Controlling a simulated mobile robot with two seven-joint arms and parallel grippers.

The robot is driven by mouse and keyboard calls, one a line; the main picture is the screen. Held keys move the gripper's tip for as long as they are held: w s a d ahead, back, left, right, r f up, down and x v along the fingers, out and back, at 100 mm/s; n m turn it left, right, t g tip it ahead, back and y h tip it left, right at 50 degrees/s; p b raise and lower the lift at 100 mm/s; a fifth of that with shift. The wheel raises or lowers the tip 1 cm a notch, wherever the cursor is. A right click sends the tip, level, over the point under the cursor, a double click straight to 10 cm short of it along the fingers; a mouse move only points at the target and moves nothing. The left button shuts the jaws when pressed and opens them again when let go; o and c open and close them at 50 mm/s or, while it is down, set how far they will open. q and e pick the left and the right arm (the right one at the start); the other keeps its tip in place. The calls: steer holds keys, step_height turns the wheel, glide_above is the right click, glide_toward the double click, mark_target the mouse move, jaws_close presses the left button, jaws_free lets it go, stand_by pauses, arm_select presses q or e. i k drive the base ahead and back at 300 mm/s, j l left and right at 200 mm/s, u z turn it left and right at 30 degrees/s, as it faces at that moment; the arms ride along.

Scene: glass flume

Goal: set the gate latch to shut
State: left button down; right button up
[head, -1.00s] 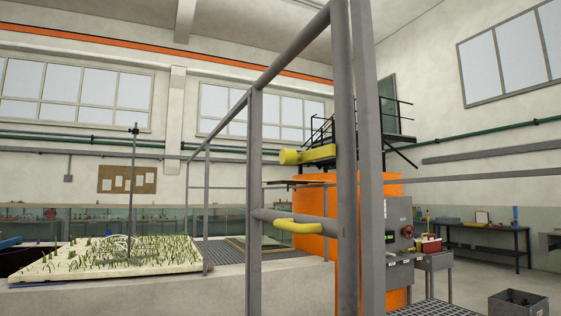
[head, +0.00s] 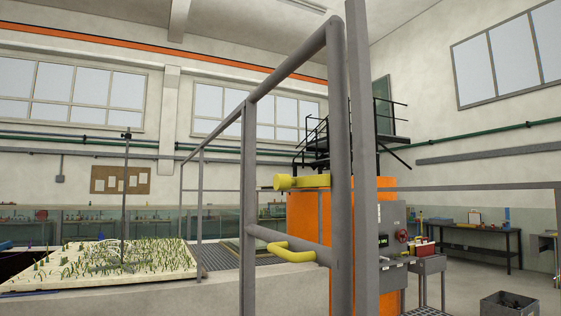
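A grey tubular gate (head: 338,150) stands close in front of me, with a grey upright post (head: 362,150) just to its right. A yellow bent handle (head: 290,252), which looks like the gate latch, sits on the gate's lower rail and reaches right towards the upright. I cannot tell from this view whether the latch is engaged. Neither of my grippers shows in the head view.
An orange tank (head: 300,215) with a yellow pipe (head: 302,182) and a grey control box (head: 392,228) stands behind the gate. A planted tray (head: 100,265) lies at left. A dark crate (head: 508,305) is on the floor at lower right, and a workbench (head: 470,230) stands at the back right.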

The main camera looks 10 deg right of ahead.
mark_target(282, 181)
steer(key=k+u, duration=0.2)
steer(key=u, duration=0.2)
steer(key=k+j+u, duration=0.15)
steer(key=u, duration=0.25)
steer(key=k+j+u, duration=0.15)
steer(key=u, duration=0.3)
